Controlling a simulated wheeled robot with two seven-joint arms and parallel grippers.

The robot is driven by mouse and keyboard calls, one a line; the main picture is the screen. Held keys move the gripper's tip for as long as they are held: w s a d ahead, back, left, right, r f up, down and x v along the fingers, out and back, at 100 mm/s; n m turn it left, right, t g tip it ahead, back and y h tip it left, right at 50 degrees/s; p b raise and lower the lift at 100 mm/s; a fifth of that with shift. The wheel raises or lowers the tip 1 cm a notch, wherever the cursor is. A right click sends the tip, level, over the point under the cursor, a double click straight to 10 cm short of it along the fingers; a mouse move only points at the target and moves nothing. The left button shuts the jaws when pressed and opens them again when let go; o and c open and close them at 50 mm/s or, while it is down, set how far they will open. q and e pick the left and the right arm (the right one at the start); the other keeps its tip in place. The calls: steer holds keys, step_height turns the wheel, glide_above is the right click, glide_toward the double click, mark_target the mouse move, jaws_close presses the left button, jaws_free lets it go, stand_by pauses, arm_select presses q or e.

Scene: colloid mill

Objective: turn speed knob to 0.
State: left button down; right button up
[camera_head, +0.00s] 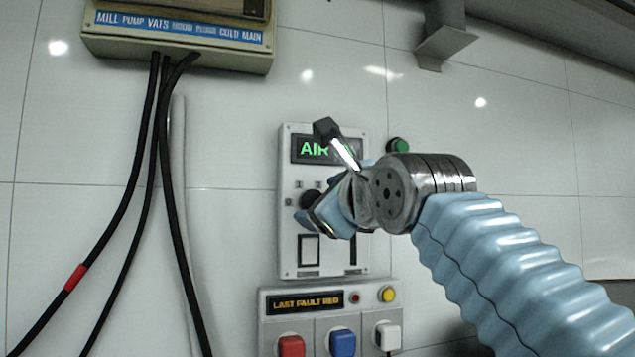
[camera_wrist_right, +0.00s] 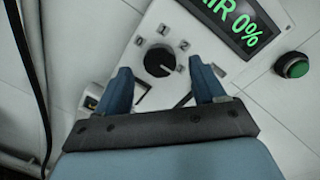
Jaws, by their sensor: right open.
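The speed knob (camera_wrist_right: 160,60) is a round black dial on a pale panel (camera_wrist_right: 210,60), with small number marks around it. In the right wrist view a light mark on the knob points to the lower right; I cannot surely read the number there. The knob also shows in the head view (camera_head: 311,199), partly covered by my gripper. My right gripper (camera_wrist_right: 164,82) is open, its two blue fingers apart on either side of the knob's lower part in the picture. Contact with the knob cannot be told. My left gripper is not in view.
A display (camera_wrist_right: 232,18) on the panel reads "AIR 0%" in green. A green button (camera_wrist_right: 292,65) is to its right. Below the panel is a box (camera_head: 270,325) with red, blue and white switches. Black cables (camera_head: 150,130) hang at the left.

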mark_target(311, 202)
steer(key=shift+p+x, duration=0.3)
steer(key=shift+x, duration=0.85)
steer(key=c, duration=1)
steer(key=shift+c, duration=0.2)
